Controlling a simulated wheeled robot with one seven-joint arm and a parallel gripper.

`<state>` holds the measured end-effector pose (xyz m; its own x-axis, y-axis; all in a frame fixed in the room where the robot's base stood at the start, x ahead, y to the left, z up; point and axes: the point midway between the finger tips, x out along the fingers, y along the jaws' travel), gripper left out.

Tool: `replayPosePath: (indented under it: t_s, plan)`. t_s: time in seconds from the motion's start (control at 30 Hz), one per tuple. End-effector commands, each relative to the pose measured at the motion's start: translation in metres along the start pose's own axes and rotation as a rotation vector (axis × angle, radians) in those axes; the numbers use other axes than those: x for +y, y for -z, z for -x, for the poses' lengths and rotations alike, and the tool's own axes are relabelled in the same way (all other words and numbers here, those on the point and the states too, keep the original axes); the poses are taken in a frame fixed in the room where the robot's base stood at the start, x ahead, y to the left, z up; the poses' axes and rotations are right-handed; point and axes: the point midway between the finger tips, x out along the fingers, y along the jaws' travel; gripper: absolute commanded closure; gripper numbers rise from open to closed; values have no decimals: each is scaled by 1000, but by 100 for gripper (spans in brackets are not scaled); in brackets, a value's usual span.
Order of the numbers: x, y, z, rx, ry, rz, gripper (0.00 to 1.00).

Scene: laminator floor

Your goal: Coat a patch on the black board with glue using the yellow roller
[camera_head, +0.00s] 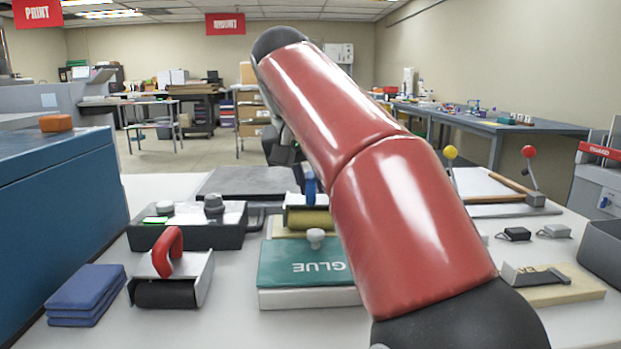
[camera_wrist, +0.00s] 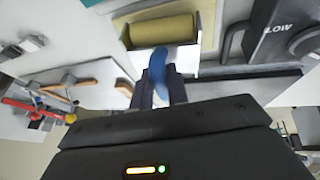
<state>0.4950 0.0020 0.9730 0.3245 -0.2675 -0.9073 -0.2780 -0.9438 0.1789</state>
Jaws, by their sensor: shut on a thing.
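The yellow roller (camera_head: 308,218) has a metal frame and a blue handle (camera_head: 310,187). It is over the pale yellow area of the glue tray, behind the teal lid marked GLUE (camera_head: 285,262); whether it touches that surface I cannot tell. In the wrist view the yellow roller (camera_wrist: 160,30) shows beyond my fingers, and my gripper (camera_wrist: 160,88) is shut on its blue handle. In the head view my arm hides most of the gripper. The black board (camera_head: 250,181) lies flat behind the roller, its right part hidden by my arm.
A black-cased device (camera_head: 187,238) with knobs stands left of the roller. A red-handled black roller (camera_head: 170,280) and blue cloths (camera_head: 86,292) lie at front left. A paper trimmer (camera_head: 500,205) is at right. A blue machine (camera_head: 55,200) walls the left side.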

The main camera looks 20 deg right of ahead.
Motion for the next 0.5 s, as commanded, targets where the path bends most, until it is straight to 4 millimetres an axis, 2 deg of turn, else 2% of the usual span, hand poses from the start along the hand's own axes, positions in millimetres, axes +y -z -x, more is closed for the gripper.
replayPosePath:
  t_s: [0.5]
  plan:
    - [0,1,2,-7,-2,1,100]
